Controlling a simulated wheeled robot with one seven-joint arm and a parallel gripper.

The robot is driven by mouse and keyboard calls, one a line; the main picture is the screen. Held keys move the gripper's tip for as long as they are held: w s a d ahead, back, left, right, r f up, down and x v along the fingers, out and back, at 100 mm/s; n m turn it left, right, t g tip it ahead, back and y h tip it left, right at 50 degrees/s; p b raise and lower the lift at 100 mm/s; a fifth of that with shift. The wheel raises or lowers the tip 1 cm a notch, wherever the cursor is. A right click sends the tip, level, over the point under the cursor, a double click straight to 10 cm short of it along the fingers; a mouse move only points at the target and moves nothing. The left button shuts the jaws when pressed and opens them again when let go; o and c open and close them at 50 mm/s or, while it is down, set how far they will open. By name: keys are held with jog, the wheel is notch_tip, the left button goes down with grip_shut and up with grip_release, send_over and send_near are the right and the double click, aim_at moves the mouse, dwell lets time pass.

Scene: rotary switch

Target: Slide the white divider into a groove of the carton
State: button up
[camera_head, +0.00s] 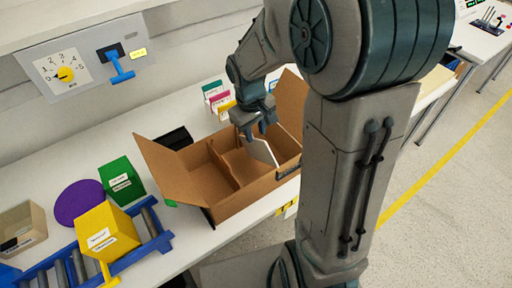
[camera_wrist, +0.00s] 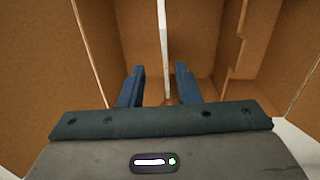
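The open brown carton (camera_head: 236,204) stands on the white table, its flaps spread. A brown cardboard partition crosses its inside. The white divider (camera_head: 263,151) is at the carton's right part, directly below my gripper (camera_head: 260,129). In the wrist view the white divider (camera_wrist: 163,45) shows as a thin upright strip between my two fingers (camera_wrist: 160,68). A gap shows on each side of it, so my gripper is open around it and does not clamp it. The divider's lower edge and the groove under it are hidden.
A brown notched cardboard edge (camera_wrist: 236,45) runs along the right in the wrist view. Left of the carton are a green box (camera_head: 121,181), a yellow box (camera_head: 106,232) and a blue roller rack (camera_head: 160,240). A black box (camera_head: 174,138) stands behind the carton.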

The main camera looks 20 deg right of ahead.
aim_at(254, 147)
jog(key=shift+w+a+f+p, duration=0.1)
jog(key=shift+f+p, duration=0.05)
jog(key=shift+f, duration=1.2)
jog(key=shift+w+f+p, duration=0.1)
jog(key=shift+f+p, duration=0.05)
jog(key=shift+f, duration=1.2)
jog(key=shift+c, duration=0.3)
grip_shut()
